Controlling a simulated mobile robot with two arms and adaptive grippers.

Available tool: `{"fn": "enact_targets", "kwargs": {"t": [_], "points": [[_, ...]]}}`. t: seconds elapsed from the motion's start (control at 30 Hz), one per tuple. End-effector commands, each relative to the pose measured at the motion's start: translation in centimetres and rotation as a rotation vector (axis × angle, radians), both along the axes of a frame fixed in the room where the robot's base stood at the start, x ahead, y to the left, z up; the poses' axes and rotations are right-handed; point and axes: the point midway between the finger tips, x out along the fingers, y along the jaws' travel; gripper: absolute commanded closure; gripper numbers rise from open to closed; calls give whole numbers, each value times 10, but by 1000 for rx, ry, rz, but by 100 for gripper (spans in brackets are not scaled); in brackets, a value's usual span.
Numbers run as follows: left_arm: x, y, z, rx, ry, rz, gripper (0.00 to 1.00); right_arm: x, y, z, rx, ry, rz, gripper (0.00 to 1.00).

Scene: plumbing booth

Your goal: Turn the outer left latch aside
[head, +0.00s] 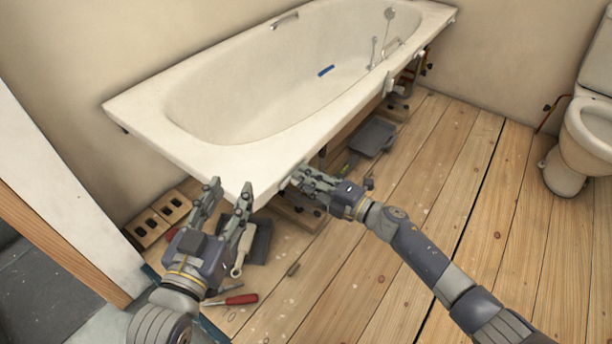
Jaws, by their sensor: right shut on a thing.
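The white bathtub (180,150) stands along the wall with its open long side facing me. My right gripper (296,178) is at the underside of the tub's front rim near its left end. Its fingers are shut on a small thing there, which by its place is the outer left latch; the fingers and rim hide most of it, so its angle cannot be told. Another pale latch-like piece (389,83) hangs under the rim further right. My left gripper (226,188) is open and empty, in front of the tub's left corner.
Perforated bricks (150,227) lie by the left wall. A dark tray (373,137) sits by the tub. A toilet (590,130) stands right. The right floorboards are clear.

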Motion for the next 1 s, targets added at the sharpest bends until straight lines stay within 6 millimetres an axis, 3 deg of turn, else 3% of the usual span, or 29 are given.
{"fn": "enact_targets", "kwargs": {"t": [0.4,0.43,0.5,0.87,1.0], "points": [[0,0,-2,2,9,1,60,0,-1,-2,1,6,-1,100],[0,0,-2,2,9,1,60,0,-1,-2,1,6,-1,82],[0,0,-2,2,9,1,60,0,-1,-1,1,6,-1,67],[0,1,-2,3,9,1,60,-1,-2,-1,2,4,-1,67],[0,1,-2,3,9,1,60,-9,-14,-1,-1,4,-2,67]]}}
